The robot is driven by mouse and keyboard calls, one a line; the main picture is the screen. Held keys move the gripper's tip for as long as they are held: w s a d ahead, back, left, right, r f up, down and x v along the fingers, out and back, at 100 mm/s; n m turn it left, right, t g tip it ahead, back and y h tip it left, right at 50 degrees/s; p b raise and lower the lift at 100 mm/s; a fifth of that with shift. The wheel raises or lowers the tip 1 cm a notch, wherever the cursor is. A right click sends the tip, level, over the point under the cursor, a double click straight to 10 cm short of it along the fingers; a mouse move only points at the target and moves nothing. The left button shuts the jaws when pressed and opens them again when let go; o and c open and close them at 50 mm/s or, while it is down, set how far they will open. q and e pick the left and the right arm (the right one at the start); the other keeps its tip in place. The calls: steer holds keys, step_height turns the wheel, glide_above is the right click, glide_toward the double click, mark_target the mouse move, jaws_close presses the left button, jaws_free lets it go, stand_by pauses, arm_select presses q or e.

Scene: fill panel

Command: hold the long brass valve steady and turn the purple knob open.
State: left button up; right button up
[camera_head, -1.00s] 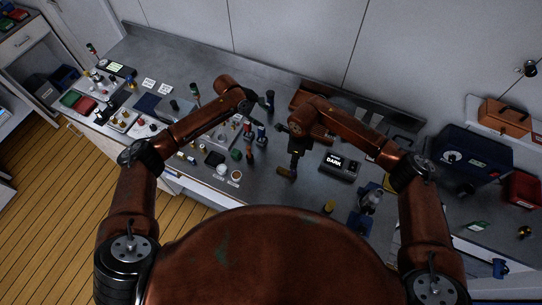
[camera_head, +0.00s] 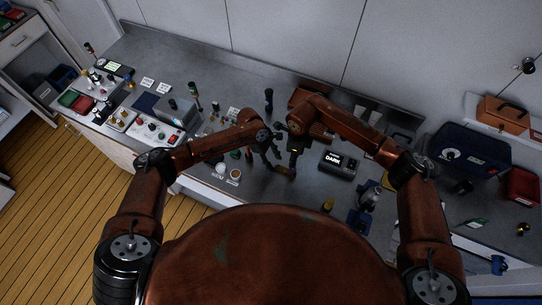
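A brass-brown piece, apparently the long brass valve (camera_head: 284,173), is at the fingertips of my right gripper (camera_head: 292,163), near the middle of the bench. The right fingers point down and seem closed around it. My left gripper (camera_head: 273,156) is just left of the valve, with its dark fingers apart and nothing seen between them. I cannot tell whether it touches the valve. The purple knob cannot be made out; it is too small or hidden by the grippers.
A grey box (camera_head: 175,109) and panels with small parts fill the left bench. A blue vise-like tool (camera_head: 362,217) stands front right.

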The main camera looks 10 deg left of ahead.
mark_target(278, 166)
arm_select(q)
steer(key=shift+x, duration=1.6)
steer(key=shift+c, duration=0.7)
jaws_close()
arm_select(e)
steer(key=shift+o, duration=0.4)
